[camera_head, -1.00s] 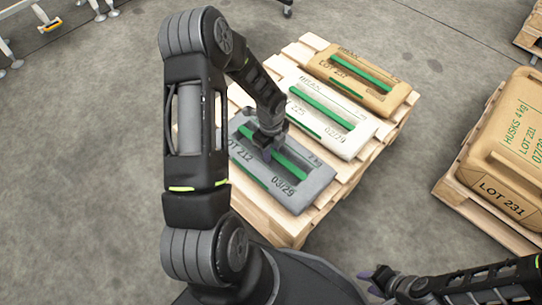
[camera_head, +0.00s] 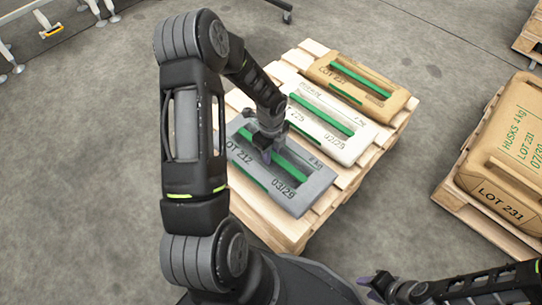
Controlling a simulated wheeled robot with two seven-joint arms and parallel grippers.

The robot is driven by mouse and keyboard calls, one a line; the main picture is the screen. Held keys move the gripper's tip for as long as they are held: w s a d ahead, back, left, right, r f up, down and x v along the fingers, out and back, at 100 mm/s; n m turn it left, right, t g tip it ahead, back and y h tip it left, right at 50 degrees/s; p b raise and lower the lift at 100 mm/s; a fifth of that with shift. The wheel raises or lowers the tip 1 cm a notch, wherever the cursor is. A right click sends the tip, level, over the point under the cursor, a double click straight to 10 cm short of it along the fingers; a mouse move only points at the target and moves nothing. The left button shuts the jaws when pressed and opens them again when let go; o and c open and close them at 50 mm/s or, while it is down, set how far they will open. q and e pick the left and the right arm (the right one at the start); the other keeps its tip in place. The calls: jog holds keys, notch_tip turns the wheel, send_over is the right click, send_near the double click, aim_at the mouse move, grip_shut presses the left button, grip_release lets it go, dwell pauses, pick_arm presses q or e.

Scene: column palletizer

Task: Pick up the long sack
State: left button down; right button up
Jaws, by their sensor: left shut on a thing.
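A grey sack (camera_head: 304,197) marked LOT 212 lies on the near part of a wooden pallet (camera_head: 262,226). A white sack (camera_head: 345,148) lies beyond it, and a tan sack (camera_head: 392,106) lies at the far end. Each has a green strip handle across its top. My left gripper (camera_head: 267,153) is shut on the grey sack at its green handle, and its fingers hide part of the strip. I cannot tell whether the sack is clear of the pallet. My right gripper (camera_head: 374,287) is low at the bottom edge, away from the sacks; its finger opening is unclear.
A second pallet (camera_head: 456,201) at the right bears a large tan sack (camera_head: 516,150) marked HUSKS 4 kg, LOT 231. Part of another pallet (camera_head: 530,38) shows at the top right. Bare floor separates the pallets. My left arm covers the floor left of the grey sack.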

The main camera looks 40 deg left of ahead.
aim_at(272, 153)
pick_arm(q)
notch_tip(272, 153, up, 8)
jog(key=shift+w+p, duration=0.1)
jog(key=shift+p, duration=1.1)
jog(key=w+d+r+n+p, duration=0.2)
jog(key=d+r+n+p, duration=0.6)
jog(key=r+p, duration=0.4)
jog(key=w+d+r+n+p, duration=0.3)
jog(key=d+r+n+p, duration=0.6)
jog(key=r, duration=0.5)
jog(key=n+p, duration=0.2)
jog(key=p, duration=0.1)
jog(key=shift+d, duration=0.2)
